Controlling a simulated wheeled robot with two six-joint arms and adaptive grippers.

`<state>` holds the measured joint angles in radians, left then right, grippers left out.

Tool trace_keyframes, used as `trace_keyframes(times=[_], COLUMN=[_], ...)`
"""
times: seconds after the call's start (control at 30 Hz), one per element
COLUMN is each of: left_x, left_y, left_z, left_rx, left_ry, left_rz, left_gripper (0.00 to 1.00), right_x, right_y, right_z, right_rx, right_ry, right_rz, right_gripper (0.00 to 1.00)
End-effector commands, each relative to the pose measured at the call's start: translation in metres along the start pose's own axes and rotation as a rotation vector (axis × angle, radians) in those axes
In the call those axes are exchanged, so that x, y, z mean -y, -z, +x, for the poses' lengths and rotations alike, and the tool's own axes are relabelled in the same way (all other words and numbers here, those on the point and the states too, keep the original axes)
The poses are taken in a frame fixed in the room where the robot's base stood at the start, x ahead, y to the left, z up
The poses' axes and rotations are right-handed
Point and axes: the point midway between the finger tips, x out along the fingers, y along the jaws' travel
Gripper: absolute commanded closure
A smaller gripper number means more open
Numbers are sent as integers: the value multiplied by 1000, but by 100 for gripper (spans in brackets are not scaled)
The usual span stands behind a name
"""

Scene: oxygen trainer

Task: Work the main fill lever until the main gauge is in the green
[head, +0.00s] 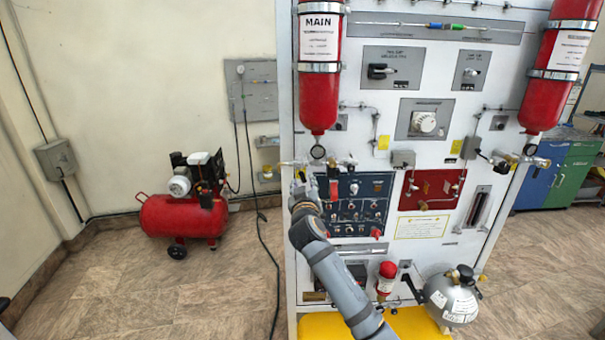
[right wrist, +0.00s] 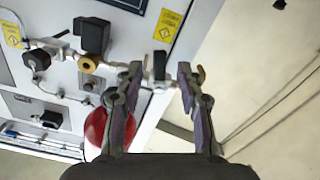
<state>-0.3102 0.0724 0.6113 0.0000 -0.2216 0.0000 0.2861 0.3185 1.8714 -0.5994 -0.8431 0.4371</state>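The red MAIN cylinder (head: 319,90) hangs on the left of the white panel. The small dark round main gauge (head: 318,152) sits just below it; its face is too small to read. My right gripper (head: 303,180) is just below this pipework at the panel's left edge. In the right wrist view its two fingers (right wrist: 160,82) are apart, on either side of a small black lever-like part (right wrist: 160,65) on the silver pipe. A gap shows beside each finger, and I cannot tell whether either touches it. My left gripper is not in view.
The dark blue control panel (head: 358,205) is right beside my right gripper.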

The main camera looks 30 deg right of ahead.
Motion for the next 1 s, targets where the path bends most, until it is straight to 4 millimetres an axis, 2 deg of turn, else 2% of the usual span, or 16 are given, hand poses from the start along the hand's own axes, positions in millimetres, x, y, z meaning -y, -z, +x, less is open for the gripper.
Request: trace_keyframes(times=[0.1, 0.2, 0.33, 0.57, 0.83, 1.0], left_x=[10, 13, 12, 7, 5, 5], left_y=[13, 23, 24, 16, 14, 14], left_z=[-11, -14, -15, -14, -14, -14], left_rx=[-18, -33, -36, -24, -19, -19], left_ry=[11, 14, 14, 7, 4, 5], left_rz=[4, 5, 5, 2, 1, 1], left_gripper=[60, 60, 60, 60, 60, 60], right_x=[-1, 0, 0, 0, 0, 0], right_y=[3, 2, 0, 0, 0, 0], right_z=[22, 33, 40, 40, 40, 40], right_rx=[1, 1, 0, 0, 0, 0], right_ry=[0, 0, 1, 1, 1, 1], right_rz=[0, 2, 1, 1, 1, 0], right_gripper=[62, 62, 62, 62, 99, 100])
